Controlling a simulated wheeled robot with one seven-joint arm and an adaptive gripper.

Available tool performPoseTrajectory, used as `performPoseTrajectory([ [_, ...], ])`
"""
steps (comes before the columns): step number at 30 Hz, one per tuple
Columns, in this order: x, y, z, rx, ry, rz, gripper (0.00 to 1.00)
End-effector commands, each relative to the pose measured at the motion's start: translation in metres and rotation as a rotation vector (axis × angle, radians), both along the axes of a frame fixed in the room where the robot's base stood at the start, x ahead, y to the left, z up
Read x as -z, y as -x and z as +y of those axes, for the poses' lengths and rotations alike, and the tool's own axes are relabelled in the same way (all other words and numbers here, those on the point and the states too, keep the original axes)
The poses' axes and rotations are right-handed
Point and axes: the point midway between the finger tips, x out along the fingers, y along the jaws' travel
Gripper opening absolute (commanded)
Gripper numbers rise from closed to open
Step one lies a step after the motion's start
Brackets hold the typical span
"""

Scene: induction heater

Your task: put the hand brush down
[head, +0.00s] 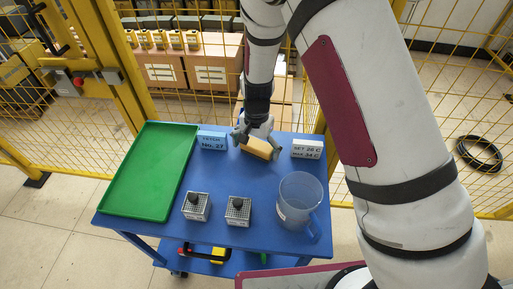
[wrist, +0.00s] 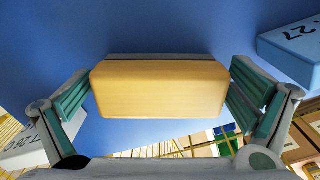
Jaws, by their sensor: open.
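The hand brush is a tan wooden block (head: 257,148) at the back of the blue table (head: 232,178), between two small signs. It also fills the middle of the wrist view (wrist: 160,90), with a thin grey strip along its far side. It appears to rest on the table. My gripper (head: 253,137) is down at the brush, with its fingers open on either side of it. The brush's underside is hidden.
A green tray (head: 116,196) lies at the table's left. The signs (head: 212,140) (head: 306,149) flank the brush closely. Yellow mesh fencing (head: 190,100) stands behind. The table's centre is clear.

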Motion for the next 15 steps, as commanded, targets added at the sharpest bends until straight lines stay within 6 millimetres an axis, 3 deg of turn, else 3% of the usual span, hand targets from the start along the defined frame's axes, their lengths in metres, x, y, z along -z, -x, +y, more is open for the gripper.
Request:
performPoseTrajectory([
  [7, -0.011, -0.001, 0.001, -0.001, -0.001, -0.002, 1.00],
  [15, -0.063, -0.001, 0.001, -0.001, -0.002, -0.005, 1.00],
])
